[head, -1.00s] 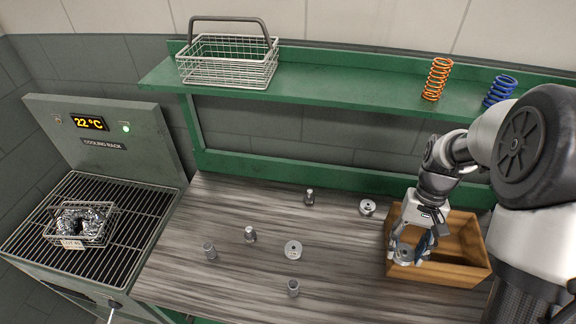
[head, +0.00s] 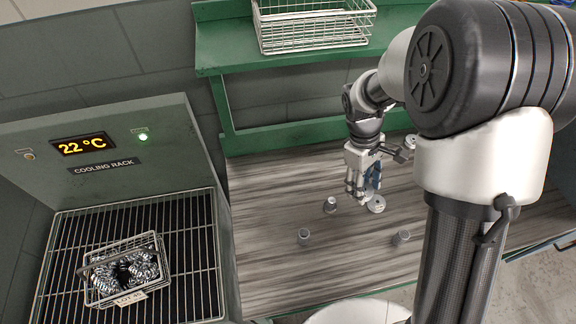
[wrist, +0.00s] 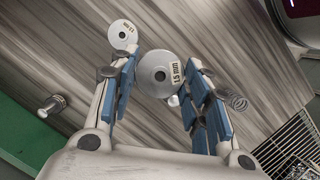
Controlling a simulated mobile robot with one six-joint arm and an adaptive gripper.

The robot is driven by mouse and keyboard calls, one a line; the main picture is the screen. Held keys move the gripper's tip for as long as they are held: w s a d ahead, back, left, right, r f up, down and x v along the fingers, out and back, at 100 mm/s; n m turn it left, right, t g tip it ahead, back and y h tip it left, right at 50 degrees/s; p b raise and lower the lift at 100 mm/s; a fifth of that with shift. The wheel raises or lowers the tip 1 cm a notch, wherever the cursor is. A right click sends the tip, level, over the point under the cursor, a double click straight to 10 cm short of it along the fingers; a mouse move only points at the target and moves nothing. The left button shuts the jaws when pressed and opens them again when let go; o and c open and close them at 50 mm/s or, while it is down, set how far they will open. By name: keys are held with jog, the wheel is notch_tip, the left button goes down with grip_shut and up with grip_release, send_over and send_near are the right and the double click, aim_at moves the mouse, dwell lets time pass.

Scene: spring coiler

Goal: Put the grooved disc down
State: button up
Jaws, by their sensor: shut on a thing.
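The grooved disc (wrist: 153,72) is round, grey and metallic, with a centre hole and a "1.5 mm" label. In the wrist view it sits between the fingertips of my gripper (wrist: 160,88), which is shut on it. It looks larger than a second labelled disc (wrist: 122,36) lying on the bench beyond. I cannot tell how far it is from the bench. In the head view my gripper (head: 364,194) points down over the wooden bench (head: 275,225). A grey disc (head: 377,205) shows right beside the fingertips there; I cannot tell which disc it is.
Small metal pieces (head: 304,236) stand around my gripper, one at its left (head: 329,205) and one in front (head: 401,236). Another disc (head: 410,141) lies at the back. The cooling rack (head: 195,270) holds a wire basket (head: 125,270). Bare bench lies at the left.

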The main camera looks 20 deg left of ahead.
jog(key=s+a+f+n+t+y+b, duration=0.15)
jog(key=s+a+n, duration=0.45)
jog(key=a+n, duration=0.7)
jog(key=s+a+f+n+t+y+b, duration=0.1)
jog(key=s+a+f+n+t+y, duration=0.2)
jog(key=s+a+n, duration=0.95)
jog(key=n, duration=0.4)
send_near(254, 168)
jog(key=shift+w+a+f, duration=0.15)
jog(key=shift+w+a, duration=0.2)
jog(key=shift+w, duration=0.25)
jog(key=shift+s+d+b+x, duration=0.15)
jog(key=shift+b+x, duration=0.35)
jog(key=shift+x, duration=0.4)
jog(key=shift+s+b+x, duration=0.15)
jog(key=shift+b+x, duration=0.3)
jog(key=shift+x, duration=0.45)
jog(key=shift+s+d+b+x, duration=0.15)
jog(key=shift+b+x, duration=0.35)
jog(key=shift+x, duration=0.4)
jog(key=shift+s, duration=0.1)
jog(key=shift+f, duration=0.15)
jog(key=o, duration=1.4)
